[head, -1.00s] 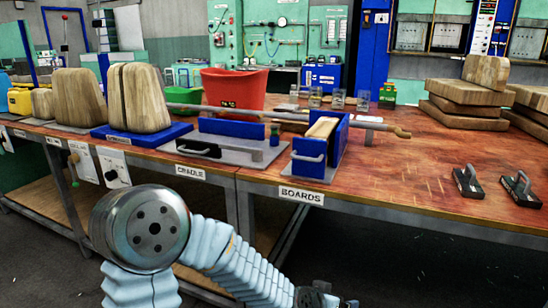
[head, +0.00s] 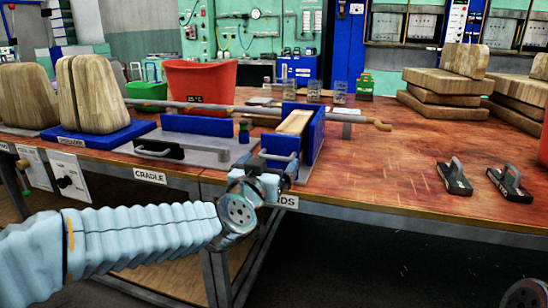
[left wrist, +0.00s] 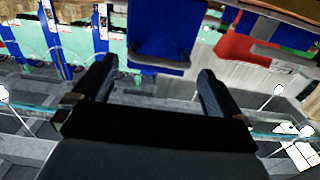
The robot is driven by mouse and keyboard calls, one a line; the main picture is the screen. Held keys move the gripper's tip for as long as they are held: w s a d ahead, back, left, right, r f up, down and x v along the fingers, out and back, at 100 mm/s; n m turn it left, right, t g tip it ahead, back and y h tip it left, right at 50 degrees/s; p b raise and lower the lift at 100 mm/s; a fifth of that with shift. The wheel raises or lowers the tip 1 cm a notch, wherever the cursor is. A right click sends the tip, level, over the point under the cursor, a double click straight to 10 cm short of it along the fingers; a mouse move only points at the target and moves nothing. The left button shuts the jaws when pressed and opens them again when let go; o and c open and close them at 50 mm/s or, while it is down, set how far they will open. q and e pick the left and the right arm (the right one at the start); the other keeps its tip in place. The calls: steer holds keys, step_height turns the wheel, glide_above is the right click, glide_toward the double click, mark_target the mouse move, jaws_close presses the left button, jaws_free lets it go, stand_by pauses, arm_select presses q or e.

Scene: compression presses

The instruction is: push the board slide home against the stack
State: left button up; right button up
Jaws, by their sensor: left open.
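The board slide is the blue holder (head: 301,112) with a grey bar handle on its front, at the front edge of the bench. A pale wooden board (head: 295,122) stands between its blue plates. My left gripper (head: 277,180) is in front of the slide, low at the bench edge, and partly covers its label. In the left wrist view my open left gripper (left wrist: 155,85) has a finger at each side, with the slide's blue front (left wrist: 163,30) and grey handle (left wrist: 160,66) ahead between them. I cannot tell whether it touches the handle.
The cradle (head: 200,125) with a black handle is just left of the slide. A long rod (head: 225,108) runs behind both. A red bin (head: 200,82) stands behind. Two black handled blocks (head: 455,178) lie right; the bench between is clear.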

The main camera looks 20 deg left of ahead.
mark_target(279, 151)
arm_select(q)
steer(key=w, duration=0.4)
steer(key=shift+w+d, duration=0.1)
steer(key=shift+w, duration=0.1)
steer(key=c, duration=0.7)
steer(key=shift+w+p, duration=0.55)
steer(key=shift+w, duration=1.35)
steer(key=o, duration=0.7)
steer(key=s, duration=1.4)
steer(key=shift+b, duration=0.45)
